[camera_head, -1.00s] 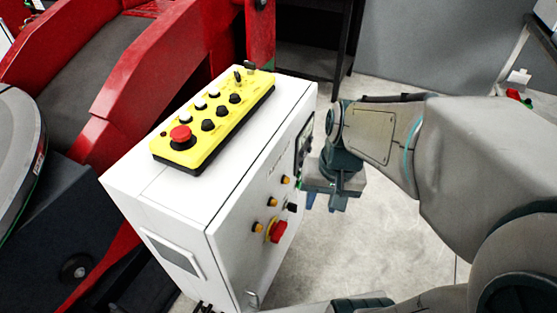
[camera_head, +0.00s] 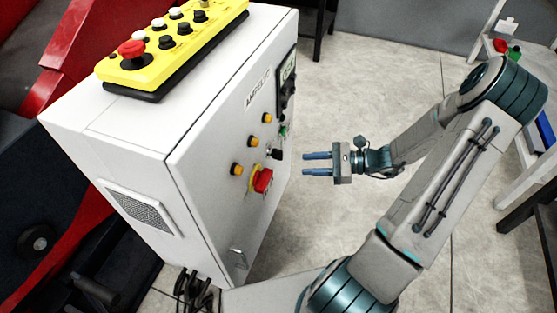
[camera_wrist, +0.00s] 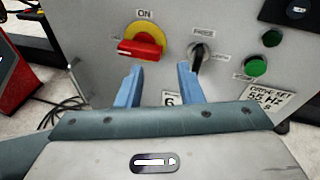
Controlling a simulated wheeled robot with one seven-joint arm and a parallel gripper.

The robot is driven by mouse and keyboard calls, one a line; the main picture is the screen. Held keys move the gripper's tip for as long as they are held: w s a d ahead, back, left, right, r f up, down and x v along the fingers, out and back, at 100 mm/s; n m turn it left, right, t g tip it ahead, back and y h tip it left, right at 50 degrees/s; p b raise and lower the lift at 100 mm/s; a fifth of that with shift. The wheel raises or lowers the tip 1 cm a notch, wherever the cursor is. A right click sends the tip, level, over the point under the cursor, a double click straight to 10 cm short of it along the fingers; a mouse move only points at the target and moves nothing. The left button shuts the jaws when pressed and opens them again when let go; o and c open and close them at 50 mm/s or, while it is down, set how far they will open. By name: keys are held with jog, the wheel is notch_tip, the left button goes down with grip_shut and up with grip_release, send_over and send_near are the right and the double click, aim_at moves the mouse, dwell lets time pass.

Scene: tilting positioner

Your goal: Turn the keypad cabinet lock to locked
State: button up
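The white cabinet (camera_head: 205,150) stands at the left in the head view, with a dark keypad and display unit (camera_head: 287,82) high on its front. A silver latch (camera_head: 238,258) sits low near the front's edge; I cannot tell whether it is the lock or how it is set. A black knob (camera_wrist: 201,55) and a red switch (camera_wrist: 139,48) on a yellow plate marked ON show in the wrist view. My gripper (camera_head: 304,164) is open and empty, facing the front with a gap. In the wrist view its blue fingers (camera_wrist: 160,72) appear below the switch and knob.
A yellow button box (camera_head: 170,50) with a red stop button lies on the cabinet top. Orange lamps (camera_head: 237,169) and green buttons (camera_wrist: 256,67) are near the controls. Cables (camera_head: 192,288) hang below. Bare floor (camera_head: 345,95) lies right of the cabinet; a shelf stands far right.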

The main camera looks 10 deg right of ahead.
aim_at(279, 160)
jog(key=w+d+f+m+t+b, duration=0.2)
jog(key=d+f+m+t, duration=0.2)
jog(key=t, duration=0.1)
jog(key=b+x, duration=0.1)
jog(key=x, duration=1.2)
jog(key=shift+a+r+b, duration=0.1)
jog(key=shift+a+b, duration=0.2)
jog(key=shift+a, duration=0.15)
grip_shut()
